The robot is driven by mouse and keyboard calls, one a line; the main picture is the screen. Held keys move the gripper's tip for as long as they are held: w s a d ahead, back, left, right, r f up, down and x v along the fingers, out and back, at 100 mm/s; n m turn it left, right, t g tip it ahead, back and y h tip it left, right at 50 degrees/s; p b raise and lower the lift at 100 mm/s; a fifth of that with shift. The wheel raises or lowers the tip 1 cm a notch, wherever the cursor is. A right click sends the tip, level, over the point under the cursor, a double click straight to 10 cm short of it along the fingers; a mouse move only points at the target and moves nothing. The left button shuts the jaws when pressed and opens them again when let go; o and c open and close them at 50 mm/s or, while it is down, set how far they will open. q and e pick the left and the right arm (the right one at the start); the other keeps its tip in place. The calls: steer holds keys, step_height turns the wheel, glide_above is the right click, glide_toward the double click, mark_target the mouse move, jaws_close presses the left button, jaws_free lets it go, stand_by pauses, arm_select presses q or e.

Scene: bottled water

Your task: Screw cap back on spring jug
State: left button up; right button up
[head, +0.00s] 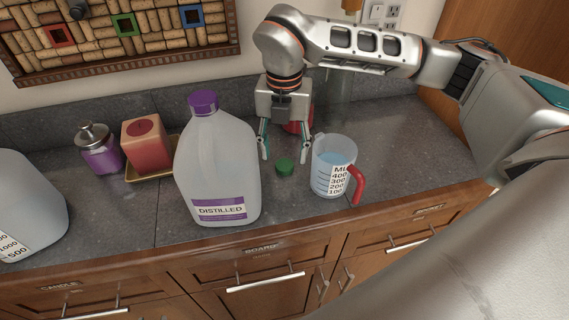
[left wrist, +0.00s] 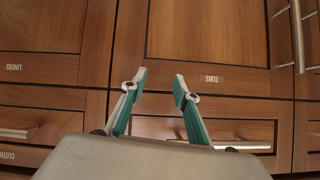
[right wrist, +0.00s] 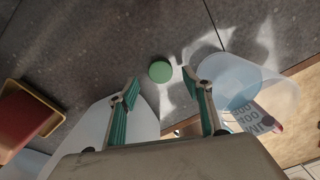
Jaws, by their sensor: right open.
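A small green cap (head: 284,167) lies on the grey counter; in the right wrist view the cap (right wrist: 160,71) appears between and just beyond the fingertips. My right gripper (head: 286,154) is open and empty, pointing down above and behind the cap. A large translucent jug labelled DISTILLED (head: 217,160) with a purple cap (head: 203,103) stands left of the gripper. No jug with a readable spring label is in view. My left gripper (left wrist: 160,78) is open and empty in the left wrist view, facing wooden cabinet fronts; the head view does not show it.
A measuring cup (head: 331,167) with a red handle and bluish liquid stands close right of the cap. A large marked container (head: 25,205) is cut off at the left edge.

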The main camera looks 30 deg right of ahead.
mark_target(284, 164)
steer(key=shift+f, duration=1.65)
steer(key=c, duration=0.7)
steer(key=shift+c, duration=0.2)
steer(key=shift+r, duration=0.1)
step_height(284, 164, up, 20)
steer(key=shift+c, duration=0.2)
